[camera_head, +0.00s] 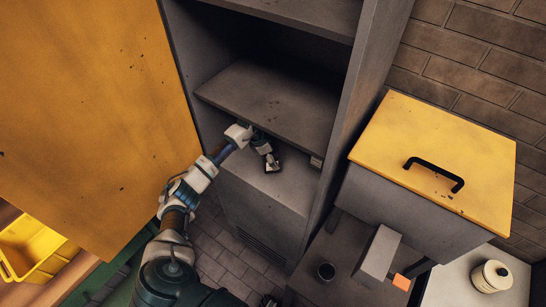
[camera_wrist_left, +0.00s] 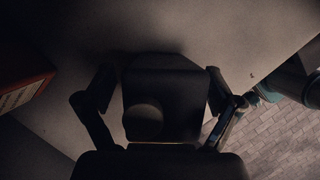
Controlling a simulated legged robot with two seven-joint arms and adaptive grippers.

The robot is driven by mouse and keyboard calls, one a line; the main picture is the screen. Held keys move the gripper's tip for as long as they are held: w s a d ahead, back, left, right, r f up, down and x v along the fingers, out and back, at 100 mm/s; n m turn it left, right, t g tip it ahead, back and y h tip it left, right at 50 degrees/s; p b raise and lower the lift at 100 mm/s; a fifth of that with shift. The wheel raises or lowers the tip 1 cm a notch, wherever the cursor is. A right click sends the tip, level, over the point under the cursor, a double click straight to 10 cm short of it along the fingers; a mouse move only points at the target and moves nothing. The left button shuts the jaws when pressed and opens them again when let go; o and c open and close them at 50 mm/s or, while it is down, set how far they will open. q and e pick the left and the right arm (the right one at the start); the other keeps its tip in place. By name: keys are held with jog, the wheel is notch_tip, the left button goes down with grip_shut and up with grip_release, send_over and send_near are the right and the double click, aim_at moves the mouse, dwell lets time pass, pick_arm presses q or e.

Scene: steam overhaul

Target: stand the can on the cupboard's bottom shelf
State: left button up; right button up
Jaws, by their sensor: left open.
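The cupboard (camera_head: 355,90) stands open, with a middle shelf (camera_head: 270,100) and a bottom shelf (camera_head: 255,190) below it. My left gripper (camera_head: 271,161) reaches into the opening, just over the bottom shelf. In the left wrist view its two fingers (camera_wrist_left: 165,108) are spread apart. Between them is a dark, boxy object (camera_wrist_left: 180,92) with a round part at its front, seemingly the can. It appears to stand on the grey shelf surface, and I see no finger clearly pressing on it. In the head view the gripper mostly hides it. My right gripper is not clearly in view.
The yellow cupboard door (camera_head: 95,110) is swung open on the left. A yellow-lidded box (camera_head: 435,160) with a black handle stands on the right. In the wrist view, a red box (camera_wrist_left: 22,82) is at the left.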

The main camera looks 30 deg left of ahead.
pick_arm(q)
jog(key=shift+s+r, duration=0.1)
jog(key=shift+r, duration=0.15)
jog(key=s+a+b, duration=0.1)
jog(key=s+a, duration=0.1)
jog(key=a, duration=0.1)
jog(key=s+a+b, duration=0.1)
jog(key=s+a, duration=0.2)
jog(key=s+a+b, duration=0.1)
jog(key=s+a, duration=0.2)
jog(key=shift+a+r, duration=0.15)
jog(key=shift+r, duration=0.3)
jog(key=shift+d, duration=0.2)
jog(key=shift+a, duration=0.15)
